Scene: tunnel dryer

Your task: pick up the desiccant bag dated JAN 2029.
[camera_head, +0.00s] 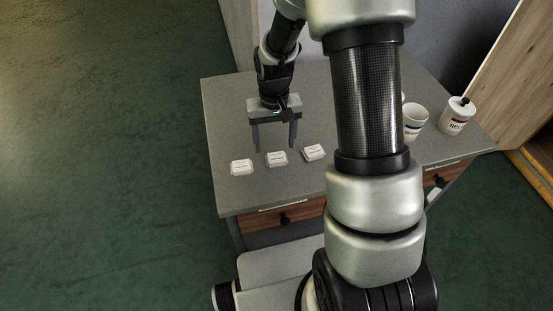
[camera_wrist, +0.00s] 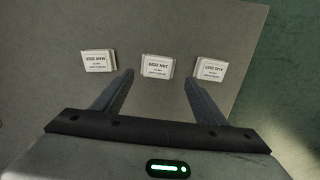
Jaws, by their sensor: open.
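Three small white desiccant bags lie in a row on the grey table top. The middle bag (camera_head: 276,159) (camera_wrist: 157,67) has a label, upside down in the wrist view, that appears to read JAN 2029. The left bag in the head view (camera_head: 242,167) is on the right in the wrist view (camera_wrist: 211,69). The right bag in the head view (camera_head: 314,152) is on the left in the wrist view (camera_wrist: 98,61). Their dates are hard to read. My gripper (camera_head: 275,148) (camera_wrist: 159,78) points down, open and empty, its fingers spread either side of the middle bag's line.
The grey table (camera_head: 232,110) has wooden drawers (camera_head: 285,217) with dark knobs. A white cup (camera_head: 414,122) and a labelled white jar (camera_head: 457,116) stand at its right. A wooden board (camera_head: 510,75) leans behind. Green floor lies open at left.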

